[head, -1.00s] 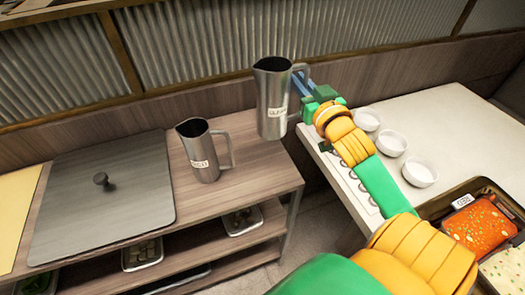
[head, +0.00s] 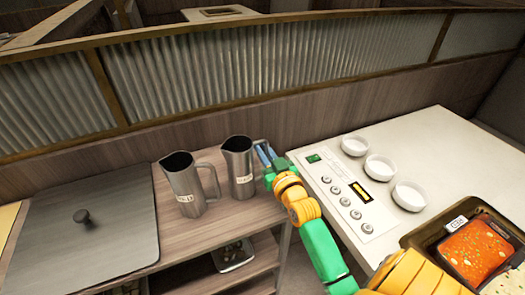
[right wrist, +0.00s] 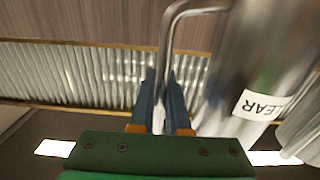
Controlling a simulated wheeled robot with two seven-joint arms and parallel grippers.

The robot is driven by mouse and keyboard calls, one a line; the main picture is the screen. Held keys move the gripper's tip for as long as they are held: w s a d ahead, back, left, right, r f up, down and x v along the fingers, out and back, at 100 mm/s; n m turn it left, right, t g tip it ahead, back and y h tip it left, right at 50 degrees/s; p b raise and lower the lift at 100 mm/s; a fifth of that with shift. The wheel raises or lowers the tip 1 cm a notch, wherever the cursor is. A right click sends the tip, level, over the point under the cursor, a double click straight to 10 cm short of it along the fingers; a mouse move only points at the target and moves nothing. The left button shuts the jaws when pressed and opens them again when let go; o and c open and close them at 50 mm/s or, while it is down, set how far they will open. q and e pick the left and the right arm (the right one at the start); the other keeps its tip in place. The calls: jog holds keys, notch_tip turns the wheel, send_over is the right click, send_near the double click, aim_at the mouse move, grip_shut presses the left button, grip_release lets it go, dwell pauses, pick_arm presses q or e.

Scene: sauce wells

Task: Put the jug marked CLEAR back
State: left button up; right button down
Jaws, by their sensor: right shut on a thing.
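The steel jug marked CLEAR (head: 237,163) is upright at the right end of the wooden shelf top (head: 222,219). Its base is at or just above the surface; I cannot tell if it touches. My right gripper (head: 263,154) is shut on its handle, from the right. In the right wrist view, the handle (right wrist: 166,50) runs down between my fingers (right wrist: 161,105), and the label (right wrist: 262,105) partly reads "LEAR". A second steel jug (head: 181,180) stands just left of it, its label too small to read surely. My left gripper is not in view.
A dark board with a knob (head: 110,240) covers the shelf's left part. A white counter (head: 440,140) at right carries small white bowls (head: 380,167), a button panel (head: 345,190) and a tray of orange food (head: 473,250). A corrugated partition (head: 280,65) stands behind.

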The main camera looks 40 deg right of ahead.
jog(key=shift+f, duration=0.15)
jog(key=c, duration=0.9)
grip_release()
jog(key=shift+s+r, duration=0.15)
jog(key=shift+r, duration=0.1)
jog(key=b+v, duration=0.1)
jog(key=v, duration=1)
jog(key=shift+s+a, duration=0.2)
jog(key=shift+s, duration=0.2)
jog(key=shift+f, duration=0.15)
